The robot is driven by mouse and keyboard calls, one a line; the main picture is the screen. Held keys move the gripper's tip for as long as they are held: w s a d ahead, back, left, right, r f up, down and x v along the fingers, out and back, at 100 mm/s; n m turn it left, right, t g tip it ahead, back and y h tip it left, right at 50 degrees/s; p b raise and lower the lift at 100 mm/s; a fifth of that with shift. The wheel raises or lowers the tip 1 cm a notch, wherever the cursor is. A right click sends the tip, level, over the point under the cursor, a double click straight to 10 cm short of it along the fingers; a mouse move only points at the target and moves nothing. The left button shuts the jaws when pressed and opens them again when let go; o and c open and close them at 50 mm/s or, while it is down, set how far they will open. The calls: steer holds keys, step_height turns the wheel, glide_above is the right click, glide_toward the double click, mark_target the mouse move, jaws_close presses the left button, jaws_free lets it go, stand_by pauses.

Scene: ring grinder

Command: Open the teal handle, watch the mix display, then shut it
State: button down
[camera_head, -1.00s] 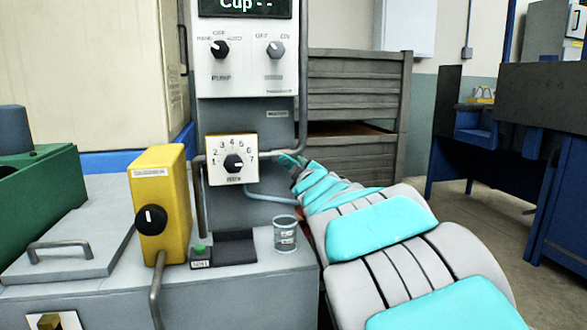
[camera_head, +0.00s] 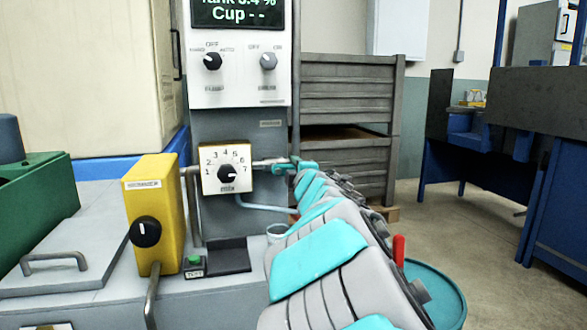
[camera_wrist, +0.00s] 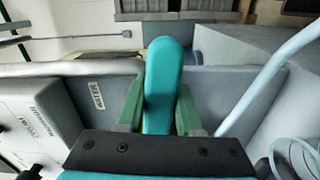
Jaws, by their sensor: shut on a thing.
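The teal handle (camera_wrist: 163,65) lies between the two green fingers of my gripper (camera_wrist: 158,108) in the wrist view, and the fingers are closed on it. It sits at the end of a grey pipe (camera_wrist: 75,68). In the head view the handle end (camera_head: 307,166) shows small beside my arm's tip; my fingers are hard to make out there. The display (camera_head: 237,13) reads a Tank percentage, cut off by the top edge, and "Cup - -". The mix dial (camera_head: 227,172) is left of the handle, its pointer near 7.
A clear cup (camera_head: 277,232) stands on the grey bench, partly hidden by my arm. A yellow box (camera_head: 155,215) with a black knob and a green button (camera_head: 194,260) are to the left. A teal round bin (camera_head: 448,290) stands right of my arm.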

steer(key=c, duration=0.6)
jaws_free()
steer(key=shift+o, duration=0.2)
steer(key=v, duration=0.7)
steer(key=shift+s, duration=0.4)
stand_by(0.9)
